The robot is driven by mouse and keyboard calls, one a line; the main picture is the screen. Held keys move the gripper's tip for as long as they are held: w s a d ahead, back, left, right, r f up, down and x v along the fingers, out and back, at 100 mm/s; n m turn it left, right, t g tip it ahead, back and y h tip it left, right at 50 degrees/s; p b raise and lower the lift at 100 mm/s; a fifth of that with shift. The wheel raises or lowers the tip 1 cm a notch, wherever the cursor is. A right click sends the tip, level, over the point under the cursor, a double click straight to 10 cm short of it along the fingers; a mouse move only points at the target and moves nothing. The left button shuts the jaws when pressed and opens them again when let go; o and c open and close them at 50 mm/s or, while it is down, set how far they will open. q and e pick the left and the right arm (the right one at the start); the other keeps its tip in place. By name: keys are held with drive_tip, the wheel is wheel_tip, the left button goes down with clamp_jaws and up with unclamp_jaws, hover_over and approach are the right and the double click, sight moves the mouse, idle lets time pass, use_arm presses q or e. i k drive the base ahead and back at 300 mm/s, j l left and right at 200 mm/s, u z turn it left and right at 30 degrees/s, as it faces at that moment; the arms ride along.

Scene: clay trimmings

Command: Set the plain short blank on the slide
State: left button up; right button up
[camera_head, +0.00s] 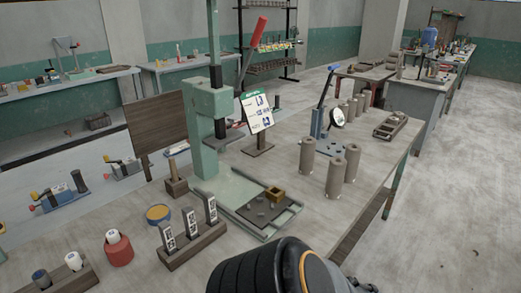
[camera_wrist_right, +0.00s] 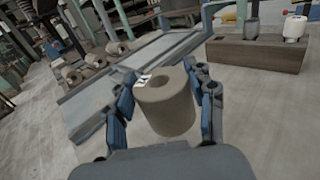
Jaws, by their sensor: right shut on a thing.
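In the right wrist view, my right gripper (camera_wrist_right: 166,105) is shut on a grey-brown hollow cylindrical blank (camera_wrist_right: 167,113), its open end facing the camera. In the head view, a green railed slide (camera_head: 285,222) with a dark plate lies at the press's foot. My left gripper is not in view.
Several upright clay blanks (camera_head: 334,177) stand on the bench right of the green press (camera_head: 206,120). A red-handled lever and sign (camera_head: 257,110) rise nearby. A wooden block (camera_wrist_right: 255,55) holds small cylinders.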

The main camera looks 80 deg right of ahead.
sight(259, 208)
drive_tip(key=l+z, duration=0.1)
drive_tip(key=z, duration=1)
